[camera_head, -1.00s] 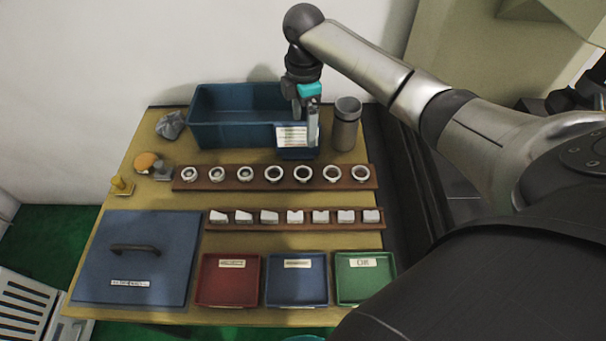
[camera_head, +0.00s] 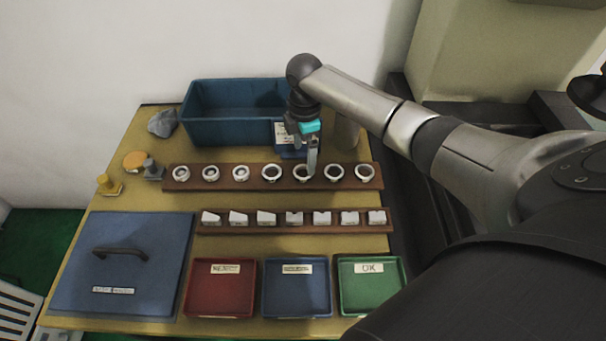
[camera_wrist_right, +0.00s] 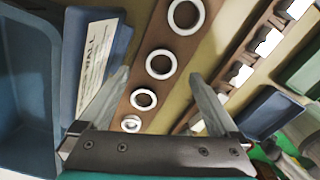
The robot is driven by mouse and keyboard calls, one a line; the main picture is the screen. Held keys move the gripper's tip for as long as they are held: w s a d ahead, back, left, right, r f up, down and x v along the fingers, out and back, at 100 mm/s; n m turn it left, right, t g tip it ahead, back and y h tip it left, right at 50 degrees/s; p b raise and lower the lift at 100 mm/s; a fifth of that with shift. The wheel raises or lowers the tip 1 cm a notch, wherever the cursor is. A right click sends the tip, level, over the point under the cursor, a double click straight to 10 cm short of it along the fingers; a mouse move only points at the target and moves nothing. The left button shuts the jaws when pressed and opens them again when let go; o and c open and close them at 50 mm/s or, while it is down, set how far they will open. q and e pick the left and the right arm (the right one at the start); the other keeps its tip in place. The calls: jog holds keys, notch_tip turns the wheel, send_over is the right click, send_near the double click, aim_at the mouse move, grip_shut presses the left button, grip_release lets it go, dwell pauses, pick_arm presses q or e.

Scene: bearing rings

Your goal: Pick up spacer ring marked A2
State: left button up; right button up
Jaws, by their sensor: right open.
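A row of several white rings sits on a brown wooden rack (camera_head: 221,186). Their marks are too small to read, so I cannot tell which is A2. My right gripper (camera_head: 311,172) is open at the ring (camera_head: 302,173) right of the row's middle and partly covers it. In the right wrist view my open fingers (camera_wrist_right: 160,76) lie to either side of a ring (camera_wrist_right: 161,64), with nothing between them held. I cannot tell the height of the fingertips above the rack. Other rings (camera_wrist_right: 144,98) show nearer the palm. My left gripper is not in view.
A blue bin (camera_head: 225,128) and a grey cylinder (camera_head: 347,135) stand behind the ring rack. A second rack (camera_head: 300,229) of white blocks lies in front. Red (camera_head: 220,305), blue (camera_head: 297,303) and green (camera_head: 370,300) trays and a blue lid (camera_head: 150,275) are nearer.

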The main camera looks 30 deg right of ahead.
aim_at(305, 171)
jog(key=shift+f, duration=0.4)
notch_tip(305, 171, down, 4)
jog(key=shift+s+r+b, duration=0.1)
jog(key=shift+s+b, duration=0.05)
jog(key=shift+b, duration=0.8)
jog(key=shift+f, duration=0.3)
jog(key=c, duration=0.8)
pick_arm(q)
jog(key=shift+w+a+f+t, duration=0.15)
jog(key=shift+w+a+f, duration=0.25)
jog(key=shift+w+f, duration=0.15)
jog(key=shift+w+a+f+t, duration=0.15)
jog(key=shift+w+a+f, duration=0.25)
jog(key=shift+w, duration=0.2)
pick_arm(e)
jog(key=c, duration=0.7)
